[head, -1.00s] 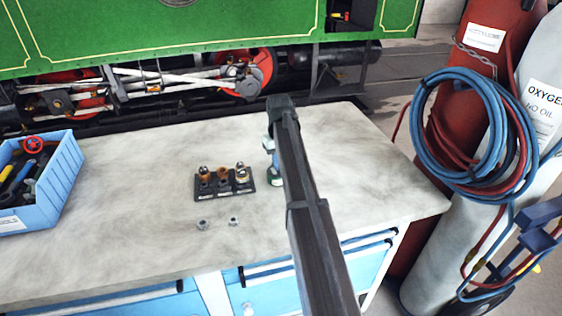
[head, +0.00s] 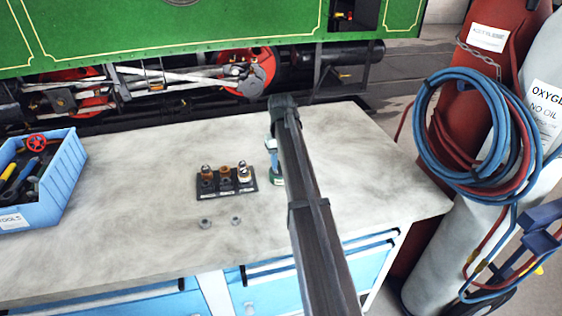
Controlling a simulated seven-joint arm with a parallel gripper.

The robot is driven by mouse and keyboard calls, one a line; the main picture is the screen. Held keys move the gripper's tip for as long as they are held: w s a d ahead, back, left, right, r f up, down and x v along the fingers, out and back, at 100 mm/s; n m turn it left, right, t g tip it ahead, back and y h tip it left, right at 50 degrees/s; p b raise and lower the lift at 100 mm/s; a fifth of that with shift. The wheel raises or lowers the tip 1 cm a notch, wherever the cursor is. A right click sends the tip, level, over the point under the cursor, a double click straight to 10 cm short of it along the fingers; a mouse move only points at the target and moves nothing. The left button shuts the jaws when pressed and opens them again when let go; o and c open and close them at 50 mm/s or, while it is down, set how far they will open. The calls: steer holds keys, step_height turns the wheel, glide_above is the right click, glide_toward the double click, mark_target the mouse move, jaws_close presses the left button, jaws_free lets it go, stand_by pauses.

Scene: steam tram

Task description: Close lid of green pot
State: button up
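A small green pot (head: 277,177) stands on the workbench, right of a dark block with fittings. My dark arm crosses in front of it, so only its left part shows. I cannot make out its lid or whether it is open. My gripper (head: 271,146) is mostly hidden behind my arm. A small grey-blue part of it shows just above the pot. I cannot tell whether it touches the pot or whether its fingers are open.
The dark block (head: 226,187) holds several small fittings. Two nuts (head: 205,222) and (head: 236,221) lie in front. A blue tool box (head: 62,182) stands at the left. Gas cylinders and coiled hoses (head: 430,150) stand right of the bench (head: 130,215), which is otherwise clear.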

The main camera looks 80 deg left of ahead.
step_height(320, 180, up, 14)
stand_by(0.7)
